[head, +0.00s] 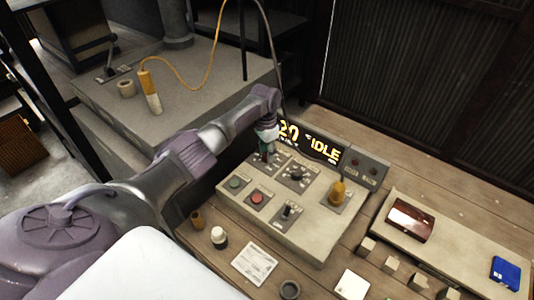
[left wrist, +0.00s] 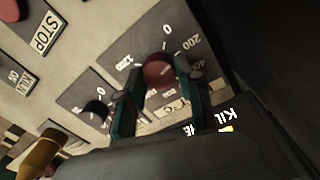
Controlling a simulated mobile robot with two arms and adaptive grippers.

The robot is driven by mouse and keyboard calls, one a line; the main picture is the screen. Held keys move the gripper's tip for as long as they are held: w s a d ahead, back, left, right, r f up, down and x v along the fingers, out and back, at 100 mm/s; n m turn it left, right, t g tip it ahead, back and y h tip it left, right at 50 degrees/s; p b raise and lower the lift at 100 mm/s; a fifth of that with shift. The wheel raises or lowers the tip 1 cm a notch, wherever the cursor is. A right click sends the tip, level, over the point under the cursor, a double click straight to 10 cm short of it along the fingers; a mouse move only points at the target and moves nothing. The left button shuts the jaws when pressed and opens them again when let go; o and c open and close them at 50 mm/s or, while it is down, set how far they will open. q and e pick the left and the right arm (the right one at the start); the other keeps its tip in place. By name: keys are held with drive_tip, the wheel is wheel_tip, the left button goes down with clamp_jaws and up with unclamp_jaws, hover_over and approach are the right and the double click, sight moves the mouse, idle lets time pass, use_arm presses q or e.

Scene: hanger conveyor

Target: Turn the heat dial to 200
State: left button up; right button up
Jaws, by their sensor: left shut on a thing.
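The heat dial (left wrist: 158,70) is a round dark-red knob in the left wrist view. It sits on a dark plate with a printed scale (left wrist: 186,42), where 0, 200, part of 400 and 1200 are readable. My left gripper (head: 266,152) is at the back left of the control panel in the head view and hides the dial there. In the left wrist view its green fingers (left wrist: 160,84) are on both sides of the knob, shut on it. I cannot tell which mark the dial points to. The display (head: 310,142) shows 20 and IDLE, partly covered by my arm.
The panel (head: 318,232) also carries a second black knob (head: 297,174), a green button (head: 236,182), a red button (head: 257,197), a lever (head: 287,211) and an orange knob (head: 338,190). A tray (head: 445,243) with a red-brown block and a blue item lies right.

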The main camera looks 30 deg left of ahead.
use_arm(q)
drive_tip(key=shift+m, duration=0.6)
drive_tip(key=o, duration=1.2)
drive_tip(key=shift+c, duration=0.2)
drive_tip(key=shift+r, duration=0.1)
wheel_tip(320, 180, up, 12)
drive_tip(key=shift+w+a, duration=0.2)
drive_tip(key=shift+w, duration=0.05)
